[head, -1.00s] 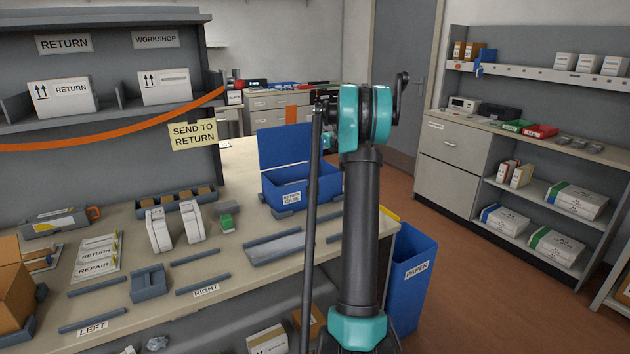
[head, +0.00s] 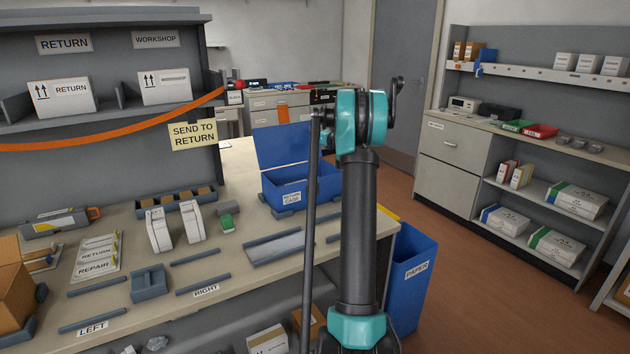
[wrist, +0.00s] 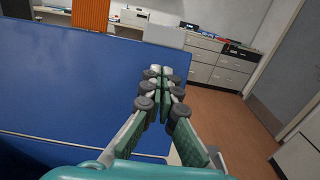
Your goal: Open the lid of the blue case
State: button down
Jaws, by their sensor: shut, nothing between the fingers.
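The blue case (head: 285,190) stands on the workbench, with a label on its front. Its lid (head: 283,146) is raised, standing up from the back edge, and the case's inside shows. In the wrist view the blue lid (wrist: 75,85) fills much of the left side. My gripper (wrist: 160,75) is shut and empty, with its fingertips in front of or beside the lid's right part; I cannot tell whether they touch it. In the head view my own arm hides the gripper and covers the case's right end.
On the bench (head: 140,290), a grey tray (head: 275,248) lies in front of the case, and two white cartridges (head: 159,230) stand to its left. A blue paper bin (head: 412,280) stands at the bench's right end. The brown floor on the right is clear.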

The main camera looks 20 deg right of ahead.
jog(key=shift+s, duration=0.1)
dwell(0.3)
jog(key=s+d, duration=0.1)
jog(key=s, duration=0.8)
jog(key=shift+s+d, duration=0.35)
jog(key=shift+d, duration=0.05)
dwell(0.6)
